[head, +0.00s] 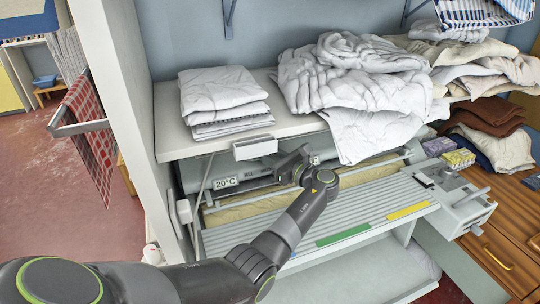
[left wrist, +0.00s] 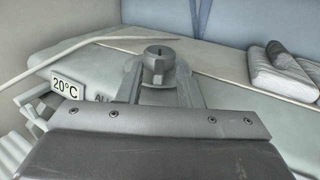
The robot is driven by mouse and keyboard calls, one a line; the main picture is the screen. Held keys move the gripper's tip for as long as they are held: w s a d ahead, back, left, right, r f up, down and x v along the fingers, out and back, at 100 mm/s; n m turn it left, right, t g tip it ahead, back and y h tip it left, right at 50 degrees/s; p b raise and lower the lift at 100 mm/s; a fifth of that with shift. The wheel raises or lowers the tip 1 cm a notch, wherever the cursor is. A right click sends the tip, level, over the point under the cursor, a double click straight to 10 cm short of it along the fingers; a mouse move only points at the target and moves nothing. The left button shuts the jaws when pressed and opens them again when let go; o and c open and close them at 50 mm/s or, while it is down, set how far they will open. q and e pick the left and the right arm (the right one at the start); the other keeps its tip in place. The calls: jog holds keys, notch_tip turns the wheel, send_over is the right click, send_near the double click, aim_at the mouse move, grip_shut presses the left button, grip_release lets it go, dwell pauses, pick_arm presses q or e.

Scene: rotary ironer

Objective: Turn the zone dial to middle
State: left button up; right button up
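The zone dial is a grey knob (left wrist: 158,66) with a dark mark on its end. It shows in the left wrist view, and the lettering "AL" (left wrist: 103,97) is partly visible to its left. My left gripper (left wrist: 159,82) has one finger on each side of the knob. I cannot tell whether the fingers press on it or leave a small gap. In the head view my left gripper (head: 292,164) is at the ironer's front panel, below the shelf, and covers the dial. The "ALL" label (head: 247,178) shows left of it. My right gripper is in neither view.
A "20°C" display (head: 225,182) is left of the dial. The shelf (head: 290,125) with folded white cloth (head: 220,92) and a loose white heap (head: 352,85) overhangs the panel closely. The ribbed ironer board (head: 365,205) lies below my arm. A white post (head: 125,90) stands left.

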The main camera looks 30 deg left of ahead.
pick_arm(q)
jog(key=b+v, duration=0.4)
jog(key=v, duration=1.3)
jog(key=shift+d, duration=0.25)
